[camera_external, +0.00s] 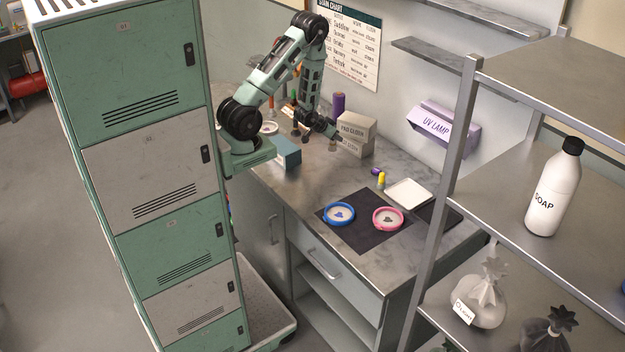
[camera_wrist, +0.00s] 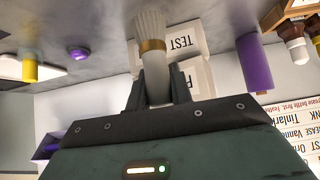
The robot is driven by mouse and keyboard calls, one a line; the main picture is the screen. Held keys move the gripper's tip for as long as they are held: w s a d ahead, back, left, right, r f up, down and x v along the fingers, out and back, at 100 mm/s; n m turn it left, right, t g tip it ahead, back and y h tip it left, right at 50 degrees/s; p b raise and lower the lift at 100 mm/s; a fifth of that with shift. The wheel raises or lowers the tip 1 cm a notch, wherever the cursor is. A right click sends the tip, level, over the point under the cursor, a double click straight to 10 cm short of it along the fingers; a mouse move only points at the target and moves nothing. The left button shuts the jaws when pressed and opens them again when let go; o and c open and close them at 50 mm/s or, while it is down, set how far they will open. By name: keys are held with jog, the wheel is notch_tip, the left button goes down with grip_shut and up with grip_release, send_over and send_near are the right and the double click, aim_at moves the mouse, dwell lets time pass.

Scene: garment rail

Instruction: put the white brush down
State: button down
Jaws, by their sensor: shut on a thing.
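The white brush (camera_wrist: 152,28) has pale bristles, a gold band and a whitish handle. My gripper (camera_wrist: 160,88) is shut on its handle in the wrist view, with the bristle end pointing away from the fingers toward the counter. In the external view my gripper (camera_external: 333,134) hangs low over the grey counter (camera_external: 300,185), just left of stacked pale boxes (camera_external: 356,132). The brush shows there only as a small tan-white bit (camera_external: 332,146) under the fingers. I cannot tell whether its bristles touch the counter.
A blue box (camera_external: 286,152) stands left of my gripper and a purple cylinder (camera_external: 338,104) behind it. Nearer the front lie yellow and purple items (camera_external: 380,180), a white tray (camera_external: 408,194), and a dark mat (camera_external: 362,238) with blue and pink-rimmed dishes. Clear counter lies between.

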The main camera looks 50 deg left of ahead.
jog(key=d+f, duration=0.1)
jog(key=d+f+b, duration=0.1)
jog(key=shift+f, duration=0.4)
notch_tip(320, 180, up, 7)
jog(key=p, duration=0.6)
jog(key=f, duration=0.3)
jog(key=f+p, duration=0.1)
jog(key=f, duration=0.2)
jog(key=d+f+p, duration=0.1)
jog(key=f, duration=0.1)
jog(key=shift+f, duration=0.75)
jog(key=shift+f, duration=0.1)
jog(key=shift+f, duration=0.15)
jog(key=c, duration=1.3)
grip_release()
jog(key=shift+o, duration=0.2)
jog(key=shift+r, duration=0.2)
